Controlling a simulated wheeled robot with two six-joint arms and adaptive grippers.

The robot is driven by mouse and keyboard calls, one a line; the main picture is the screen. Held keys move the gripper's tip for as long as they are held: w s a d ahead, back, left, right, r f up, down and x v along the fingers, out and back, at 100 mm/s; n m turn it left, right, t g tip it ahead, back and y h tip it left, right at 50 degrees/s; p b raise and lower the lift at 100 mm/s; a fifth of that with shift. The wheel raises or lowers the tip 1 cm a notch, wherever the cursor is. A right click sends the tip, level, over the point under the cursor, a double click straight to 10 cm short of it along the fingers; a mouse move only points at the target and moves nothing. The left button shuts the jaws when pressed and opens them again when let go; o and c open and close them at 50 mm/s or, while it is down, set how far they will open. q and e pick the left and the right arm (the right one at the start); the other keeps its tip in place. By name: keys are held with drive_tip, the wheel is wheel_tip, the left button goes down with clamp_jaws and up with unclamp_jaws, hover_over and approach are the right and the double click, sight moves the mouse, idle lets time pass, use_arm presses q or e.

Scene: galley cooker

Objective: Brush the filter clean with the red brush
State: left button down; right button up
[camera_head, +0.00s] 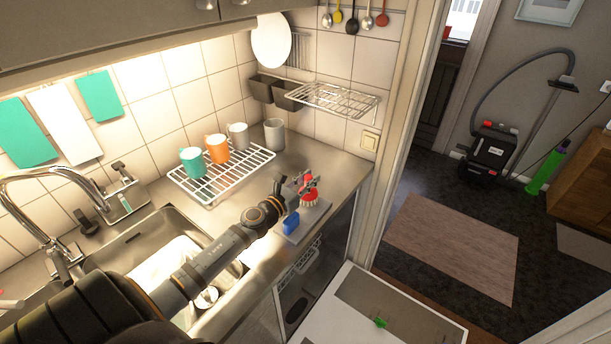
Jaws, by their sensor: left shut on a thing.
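My left gripper (308,184) reaches over the right end of the steel counter. It is shut on the red brush (311,198), a small round red brush with pale bristles at its lower edge. The brush is over or on a small grey tray (300,234); I cannot tell whether it touches the tray. A blue block-like item (291,222) stands on the tray, just left of the brush. I cannot make out the filter for certain. My right gripper is not in view.
A white wire rack (222,183) with several mugs stands behind my left arm. The sink (130,236) with dishes lies at left. An open appliance door (415,325) with a small green item (381,322) juts out below the counter. A wire shelf (335,100) hangs above.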

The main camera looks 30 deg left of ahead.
use_arm(q)
drive_tip(key=shift+a+f+b, duration=0.15)
drive_tip(key=shift+a+b, duration=0.1)
drive_tip(key=shift+b, duration=0.1)
drive_tip(key=shift+a+b, duration=0.3)
drive_tip(key=shift+a, duration=0.1)
drive_tip(key=shift+d, duration=0.1)
drive_tip(key=shift+d+r+p, duration=0.2)
drive_tip(key=shift+r+p, duration=0.05)
drive_tip(key=shift+p, duration=0.25)
drive_tip(key=shift+w+d+p, duration=0.1)
drive_tip(key=shift+d+p, duration=0.7)
drive_tip(key=shift+d, duration=0.25)
drive_tip(key=shift+d+f, duration=0.1)
drive_tip(key=shift+d, duration=0.25)
drive_tip(key=shift+f+b, duration=0.45)
drive_tip(key=shift+f, duration=0.05)
idle(1.5)
